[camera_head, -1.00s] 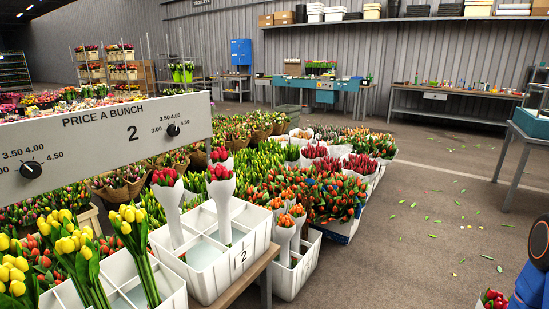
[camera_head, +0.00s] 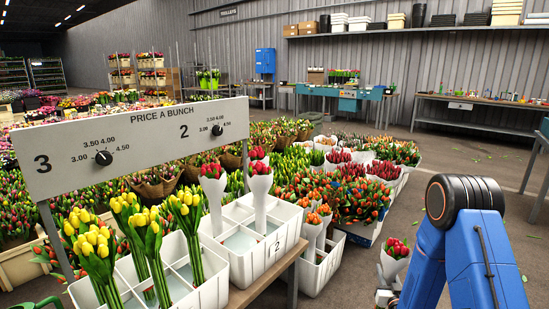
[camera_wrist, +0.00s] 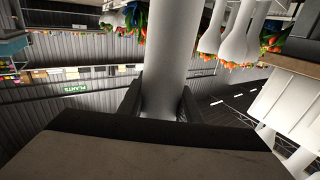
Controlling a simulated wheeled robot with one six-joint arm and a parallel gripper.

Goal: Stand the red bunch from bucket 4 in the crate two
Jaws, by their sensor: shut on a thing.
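My gripper (camera_head: 388,292) is shut on a white-wrapped red bunch (camera_head: 396,249), held upright at the lower right, to the right of crate two. In the wrist view, my gripper's fingers (camera_wrist: 160,98) close around the white wrap (camera_wrist: 168,50). Crate two (camera_head: 273,247) is a white divided crate marked 2, on a wooden bench. Bucket 4 is not identifiable in these views.
A crate of yellow tulips (camera_head: 210,291) stands left of crate two. A price sign (camera_head: 135,143) rises behind them. A lower white crate (camera_head: 322,270) with orange-red wrapped bunches stands right of crate two. Open floor (camera_head: 465,165) lies on the right.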

